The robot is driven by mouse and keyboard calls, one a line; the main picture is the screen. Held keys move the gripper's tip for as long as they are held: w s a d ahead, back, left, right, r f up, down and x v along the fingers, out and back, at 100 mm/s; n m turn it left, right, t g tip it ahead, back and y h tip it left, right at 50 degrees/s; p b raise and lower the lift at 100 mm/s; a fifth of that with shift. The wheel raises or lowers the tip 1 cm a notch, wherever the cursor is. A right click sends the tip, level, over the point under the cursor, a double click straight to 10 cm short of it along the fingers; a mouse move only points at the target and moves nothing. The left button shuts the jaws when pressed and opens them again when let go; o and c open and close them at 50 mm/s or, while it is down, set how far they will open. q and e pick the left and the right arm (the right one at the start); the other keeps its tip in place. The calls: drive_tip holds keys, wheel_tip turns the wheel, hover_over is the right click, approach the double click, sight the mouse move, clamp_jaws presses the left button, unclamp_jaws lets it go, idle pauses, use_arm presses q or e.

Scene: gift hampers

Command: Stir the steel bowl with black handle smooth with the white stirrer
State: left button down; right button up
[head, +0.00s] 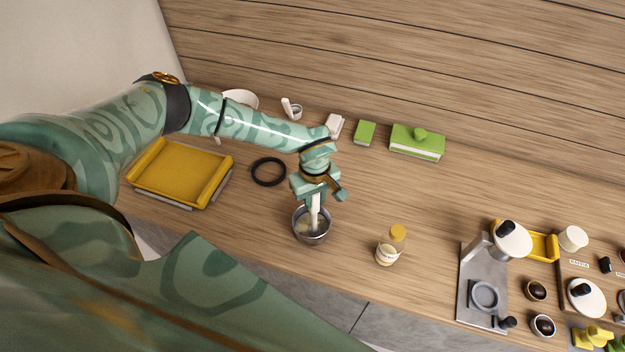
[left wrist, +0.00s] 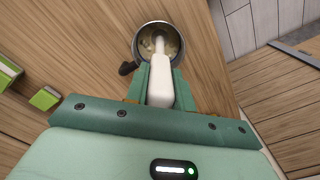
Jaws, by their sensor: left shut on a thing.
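The steel bowl (head: 312,237) stands on the wooden counter near its front edge, below my left gripper. In the left wrist view the bowl (left wrist: 139,42) shows its black handle (left wrist: 127,68) and a pale, lumpy content inside. My left gripper (head: 315,190) is shut on the white stirrer (head: 315,210) and holds it nearly upright over the bowl. In the left wrist view the stirrer (left wrist: 160,85) runs from between the fingers down into the bowl, its lower end in the content. My right gripper is not in view.
A jar with a yellow lid (head: 389,250) stands right of the bowl. A black ring (head: 268,171) and a yellow tray (head: 182,178) lie to the left. Green boxes (head: 417,142) stand at the back. A grey press-like stand (head: 480,290) is at the right.

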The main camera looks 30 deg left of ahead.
use_arm(q)
drive_tip(key=shift+w+b, duration=0.4)
drive_tip(key=shift+w, duration=0.3)
drive_tip(key=shift+w+a+b, duration=0.3)
drive_tip(key=shift+w+a, duration=0.05)
drive_tip(key=shift+w+a, duration=0.1)
drive_tip(key=shift+a, duration=0.45)
